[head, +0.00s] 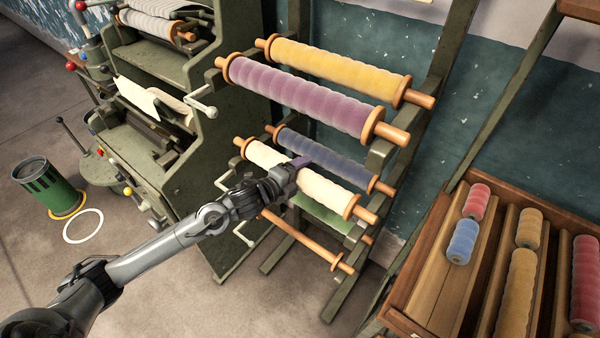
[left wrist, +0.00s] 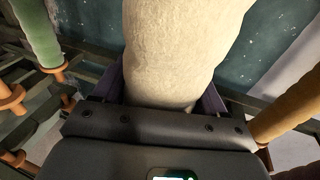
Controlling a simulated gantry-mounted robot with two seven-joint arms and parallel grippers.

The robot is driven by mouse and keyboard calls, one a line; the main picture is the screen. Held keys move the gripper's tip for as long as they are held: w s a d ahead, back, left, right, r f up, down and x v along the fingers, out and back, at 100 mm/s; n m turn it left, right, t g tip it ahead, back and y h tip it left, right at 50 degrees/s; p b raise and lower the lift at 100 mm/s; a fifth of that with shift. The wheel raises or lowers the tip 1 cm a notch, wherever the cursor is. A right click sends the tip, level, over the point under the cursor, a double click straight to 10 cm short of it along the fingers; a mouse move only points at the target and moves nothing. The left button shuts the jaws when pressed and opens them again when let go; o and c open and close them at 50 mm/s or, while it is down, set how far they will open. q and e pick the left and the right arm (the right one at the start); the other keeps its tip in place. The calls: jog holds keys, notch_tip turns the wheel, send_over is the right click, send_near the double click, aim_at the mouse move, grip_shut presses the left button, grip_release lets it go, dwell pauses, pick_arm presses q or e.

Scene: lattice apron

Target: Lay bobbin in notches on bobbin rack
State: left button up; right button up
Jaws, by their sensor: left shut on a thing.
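The cream bobbin (head: 332,190), wound with pale thread and with orange wooden ends, lies slantwise at the lower part of the bobbin rack (head: 449,55), a green-grey frame. My left gripper (head: 298,168) is shut around the cream bobbin's middle; its fingers lie on both sides of it. In the left wrist view the cream bobbin (left wrist: 180,50) fills the space between the fingers. A dark blue bobbin (head: 335,163) lies just behind it. I cannot tell whether the cream bobbin's ends rest in notches. My right gripper is not in view.
Purple (head: 300,98) and yellow (head: 335,68) bobbins lie higher on the rack. A bare orange rod (head: 310,243) is below. A green machine (head: 215,150) with white cranks stands close at left. A wooden tray (head: 400,322) of colored spools is at right.

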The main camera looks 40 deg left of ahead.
pick_arm(q)
jog(key=shift+f, duration=0.25)
jog(key=shift+f+b, duration=0.9)
jog(key=shift+f, duration=0.1)
dwell(0.4)
jog(key=shift+f, duration=0.45)
dwell(0.4)
jog(key=shift+f, duration=0.15)
dwell(0.4)
jog(key=o, duration=1.4)
jog(key=shift+o, duration=0.4)
jog(key=shift+f, duration=0.15)
